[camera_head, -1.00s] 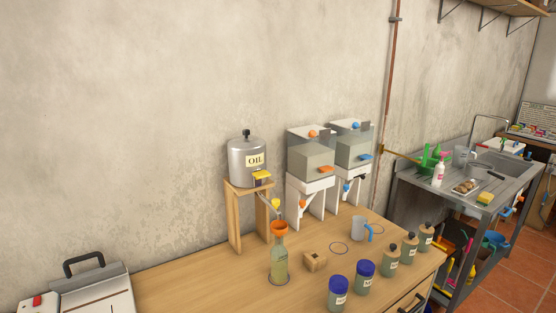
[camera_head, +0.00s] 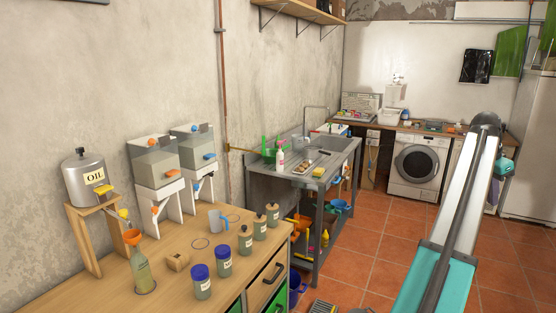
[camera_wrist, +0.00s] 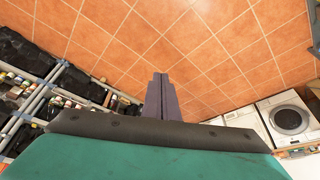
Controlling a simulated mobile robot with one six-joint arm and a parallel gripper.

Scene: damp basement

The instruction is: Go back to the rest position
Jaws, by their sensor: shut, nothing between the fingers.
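My gripper (camera_wrist: 161,98) shows in the wrist view as two dark fingers pressed together, with nothing between them. It points out over bare orange floor tiles, away from any object. In the head view my white and teal arm stands at the right, over the floor; the gripper itself cannot be made out there. The wooden bench (camera_head: 110,277) with the oil can (camera_head: 88,182), the bottle with an orange funnel (camera_head: 140,268) and several jars is at the left, well apart from my arm.
A metal sink unit (camera_head: 318,178) stands beyond the bench. A washing machine (camera_head: 418,166) is at the back wall and also shows in the wrist view (camera_wrist: 290,120). Shelving with dark items (camera_wrist: 60,75) is at the wrist view's left.

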